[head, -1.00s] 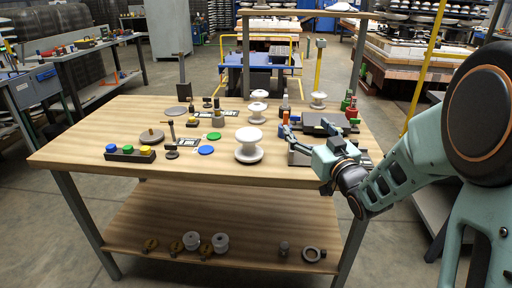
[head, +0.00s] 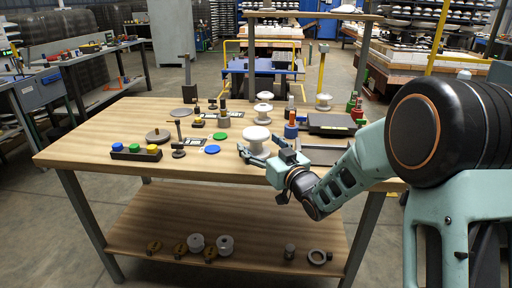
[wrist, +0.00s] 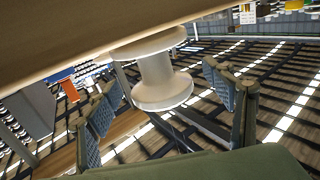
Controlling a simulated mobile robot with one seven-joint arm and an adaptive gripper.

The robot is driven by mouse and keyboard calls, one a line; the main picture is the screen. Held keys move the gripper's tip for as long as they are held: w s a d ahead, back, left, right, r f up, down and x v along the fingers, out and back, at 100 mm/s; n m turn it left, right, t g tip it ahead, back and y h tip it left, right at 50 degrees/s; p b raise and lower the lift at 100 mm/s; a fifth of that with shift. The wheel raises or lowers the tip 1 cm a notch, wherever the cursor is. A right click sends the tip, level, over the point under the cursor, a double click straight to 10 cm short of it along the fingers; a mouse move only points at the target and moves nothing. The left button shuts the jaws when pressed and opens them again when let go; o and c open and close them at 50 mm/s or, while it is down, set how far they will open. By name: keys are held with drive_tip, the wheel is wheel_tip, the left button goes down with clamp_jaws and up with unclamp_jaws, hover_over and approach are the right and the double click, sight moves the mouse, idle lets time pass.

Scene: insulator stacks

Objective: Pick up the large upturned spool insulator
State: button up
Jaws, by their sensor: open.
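The large white spool insulator (head: 256,139) stands upright on the tabletop near the front edge, right of the middle. My gripper (head: 262,153) is open, low at the near side of the spool, with its fingers pointing at it. In the wrist view, which is turned over, the spool (wrist: 156,72) appears between the two spread fingers of my gripper (wrist: 165,103). Its narrow waist and both wide flanges show there. I see no clear contact between pads and spool.
Smaller white insulators (head: 263,113) stand behind the spool. A grey tray (head: 322,153) lies right of it. A blue disc (head: 213,149) and green disc (head: 220,135) lie left. A block with coloured buttons (head: 136,152) sits at the front left of the wooden table (head: 100,137).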

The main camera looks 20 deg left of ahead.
sight(259, 143)
drive_tip(key=shift+x, duration=1.55)
drive_tip(key=shift+w+d, duration=0.1)
drive_tip(key=c, duration=1.7)
drive_tip(key=shift+r, duration=0.2)
drive_tip(key=shift+c, duration=0.7)
drive_tip(key=shift+r, duration=0.1)
